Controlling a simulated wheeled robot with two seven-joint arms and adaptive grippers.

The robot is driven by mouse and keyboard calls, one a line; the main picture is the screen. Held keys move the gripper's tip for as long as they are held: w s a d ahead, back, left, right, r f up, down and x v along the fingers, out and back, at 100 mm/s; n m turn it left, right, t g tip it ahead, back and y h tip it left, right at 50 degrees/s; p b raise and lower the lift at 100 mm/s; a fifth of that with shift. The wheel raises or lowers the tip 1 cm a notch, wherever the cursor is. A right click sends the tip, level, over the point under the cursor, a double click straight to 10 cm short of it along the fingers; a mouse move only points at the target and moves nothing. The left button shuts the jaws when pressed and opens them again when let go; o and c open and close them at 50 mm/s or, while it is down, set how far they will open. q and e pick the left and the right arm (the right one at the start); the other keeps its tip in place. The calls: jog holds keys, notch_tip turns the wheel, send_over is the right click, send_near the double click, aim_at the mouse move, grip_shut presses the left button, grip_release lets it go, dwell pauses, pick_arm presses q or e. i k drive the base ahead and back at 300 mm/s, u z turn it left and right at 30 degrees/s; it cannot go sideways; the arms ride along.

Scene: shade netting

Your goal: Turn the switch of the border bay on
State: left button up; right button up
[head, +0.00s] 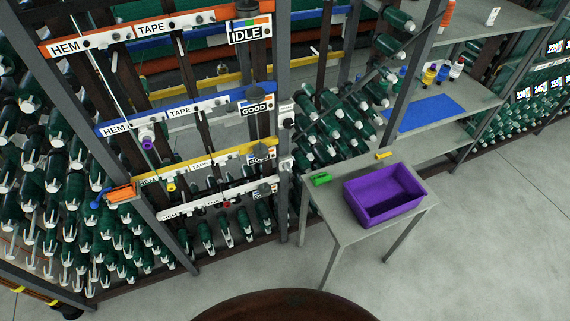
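A rack holds several rails, each marked HEM and TAPE: orange (160,62), blue (155,128), yellow (225,153) and white (220,197). No label reading border is legible. Signs at the rails' right ends include IDLE (249,32) on the orange rail and GOOD (257,107) on the blue one; the lower ones are too small to read surely. Dark round knobs sit near these signs. White switch-like boxes are on the grey post, an upper one (287,115) and a lower one (287,163); their settings cannot be told. Neither gripper is in view.
A grey table (342,215) right of the rack bears a purple bin (385,193), a green item (321,179) and a yellow one (383,155). A shelf behind holds a blue mat (432,112) and bottles. Green spools fill the left. The floor at right is clear.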

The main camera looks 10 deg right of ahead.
aim_at(286, 166)
jog(key=u, duration=2)
jog(key=k, duration=0.6)
jog(key=z, duration=1.55)
